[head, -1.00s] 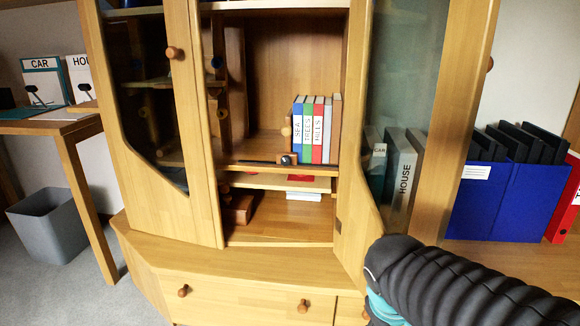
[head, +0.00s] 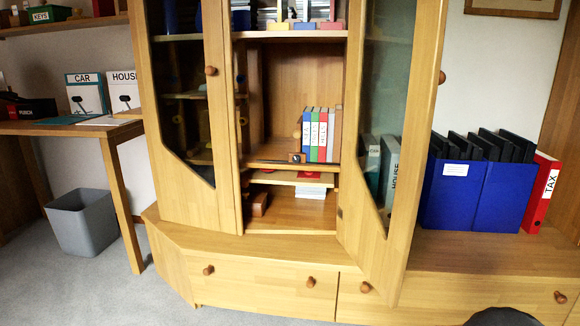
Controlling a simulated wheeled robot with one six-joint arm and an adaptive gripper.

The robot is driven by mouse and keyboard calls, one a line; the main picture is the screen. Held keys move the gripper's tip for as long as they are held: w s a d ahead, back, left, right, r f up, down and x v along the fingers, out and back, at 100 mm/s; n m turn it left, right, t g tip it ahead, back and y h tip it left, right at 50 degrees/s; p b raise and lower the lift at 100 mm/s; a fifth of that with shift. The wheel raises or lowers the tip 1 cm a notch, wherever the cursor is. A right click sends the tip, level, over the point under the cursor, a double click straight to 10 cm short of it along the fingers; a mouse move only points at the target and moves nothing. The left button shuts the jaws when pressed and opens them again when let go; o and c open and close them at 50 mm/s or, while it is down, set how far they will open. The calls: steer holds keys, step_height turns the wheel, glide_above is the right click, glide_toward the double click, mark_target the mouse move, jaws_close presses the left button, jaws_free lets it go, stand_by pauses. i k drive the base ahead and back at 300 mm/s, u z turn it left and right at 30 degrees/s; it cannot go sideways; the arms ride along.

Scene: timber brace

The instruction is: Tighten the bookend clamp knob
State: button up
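The bookend clamp (head: 297,157) is a small wooden block with a dark round knob, at the front left foot of the row of books on the cabinet's middle shelf. The knob is too small to tell how tight it is. The books (head: 322,135) stand upright, with white, blue, green, red and brown spines. My gripper is not in view; only a dark rounded part, likely of my arm, shows at the bottom right edge.
The cabinet's left glass door (head: 222,190) and right glass door (head: 398,200) flank the open shelves. A low ledge and drawers (head: 260,285) project below. A blue file box (head: 478,195) and red TAX binder (head: 541,192) stand right. A grey bin (head: 84,222) stands left on open carpet.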

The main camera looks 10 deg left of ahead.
mark_target(296, 158)
steer(key=u, duration=0.35)
steer(key=i, duration=1.05)
steer(key=z, duration=0.4)
